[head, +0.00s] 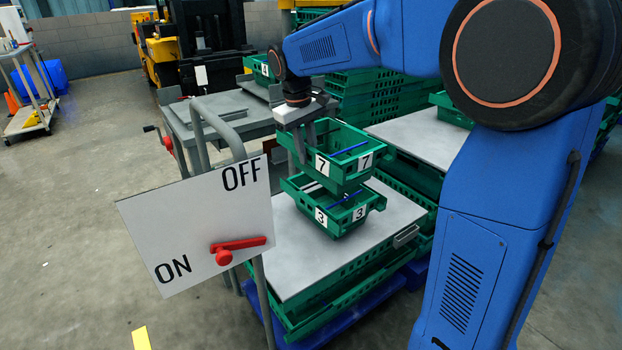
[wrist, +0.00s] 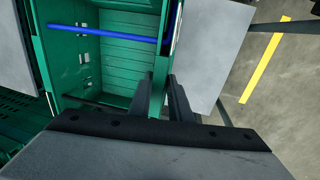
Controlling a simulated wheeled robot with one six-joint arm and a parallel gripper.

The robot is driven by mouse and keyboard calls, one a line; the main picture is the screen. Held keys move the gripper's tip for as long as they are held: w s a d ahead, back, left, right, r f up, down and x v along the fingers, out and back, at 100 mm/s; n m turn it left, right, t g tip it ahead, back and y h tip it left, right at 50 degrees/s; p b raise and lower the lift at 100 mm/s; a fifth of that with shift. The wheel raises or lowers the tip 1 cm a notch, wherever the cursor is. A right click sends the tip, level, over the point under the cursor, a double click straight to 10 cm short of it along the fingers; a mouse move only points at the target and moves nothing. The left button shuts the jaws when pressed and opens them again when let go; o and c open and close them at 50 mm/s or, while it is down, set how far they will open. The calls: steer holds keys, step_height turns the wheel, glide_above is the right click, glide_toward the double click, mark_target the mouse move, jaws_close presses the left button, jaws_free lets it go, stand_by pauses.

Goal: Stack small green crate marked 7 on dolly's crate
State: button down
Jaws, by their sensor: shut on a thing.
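My gripper (head: 303,143) is shut on the near-left wall of the small green crate marked 7 (head: 348,164). In the wrist view my fingers (wrist: 163,88) straddle the right wall of that crate (wrist: 108,58), which is empty inside apart from a blue bar across it. The crate is roughly level, directly above a small green crate marked 3 (head: 340,215). Crate 3 sits on a grey lid (head: 295,258) over large green crates (head: 345,295), which stand on a blue dolly (head: 335,328).
A white ON/OFF board (head: 190,225) with a red lever (head: 238,247) stands at the front left. Another small green crate (head: 260,68) rests on the grey cart (head: 213,120) behind. Stacked green crates (head: 375,97) stand at the back. Open floor lies to the left.

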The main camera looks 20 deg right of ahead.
steer(key=shift+f, duration=3.35)
steer(key=c, duration=1.6)
jaws_free()
steer(key=shift+c, duration=0.2)
